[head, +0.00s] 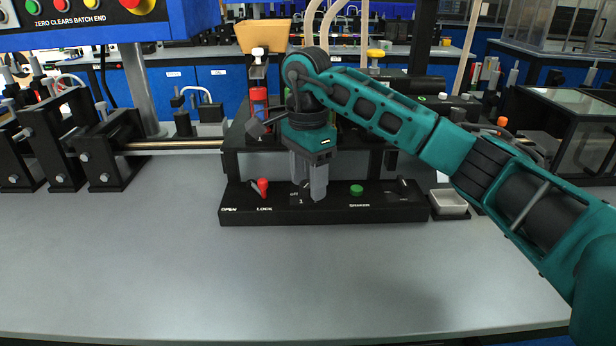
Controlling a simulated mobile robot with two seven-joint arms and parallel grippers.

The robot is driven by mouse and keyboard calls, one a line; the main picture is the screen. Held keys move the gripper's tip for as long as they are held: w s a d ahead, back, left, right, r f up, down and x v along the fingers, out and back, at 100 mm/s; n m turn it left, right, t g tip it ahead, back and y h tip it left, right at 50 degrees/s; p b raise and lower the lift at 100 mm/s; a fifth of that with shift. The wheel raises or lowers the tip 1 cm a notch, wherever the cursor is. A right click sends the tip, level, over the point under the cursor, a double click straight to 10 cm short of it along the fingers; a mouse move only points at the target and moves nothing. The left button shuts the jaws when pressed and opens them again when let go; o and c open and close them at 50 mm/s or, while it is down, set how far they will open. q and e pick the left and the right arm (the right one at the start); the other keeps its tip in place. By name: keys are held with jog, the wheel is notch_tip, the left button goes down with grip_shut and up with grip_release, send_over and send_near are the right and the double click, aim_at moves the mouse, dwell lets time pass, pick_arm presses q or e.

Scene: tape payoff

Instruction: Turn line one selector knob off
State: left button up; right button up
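The black control box (330,210) stands on the grey bench. A label reading "OFF" and "1" (300,196) is on its middle part. My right gripper (309,192) points down right at this spot, its grey fingers over the box top. The line one selector knob is not clearly visible; the fingers cover the place beside the label. I cannot tell whether the fingers are touching or closed on the knob. My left gripper is not in view.
On the box, a red-tipped lever (262,186) is to the left, and a green button (356,190) and a black lever (403,183) are to the right. A small grey tray (450,204) stands right of the box. The front bench (250,280) is clear.

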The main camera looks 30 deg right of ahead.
jog(key=c, duration=0.9)
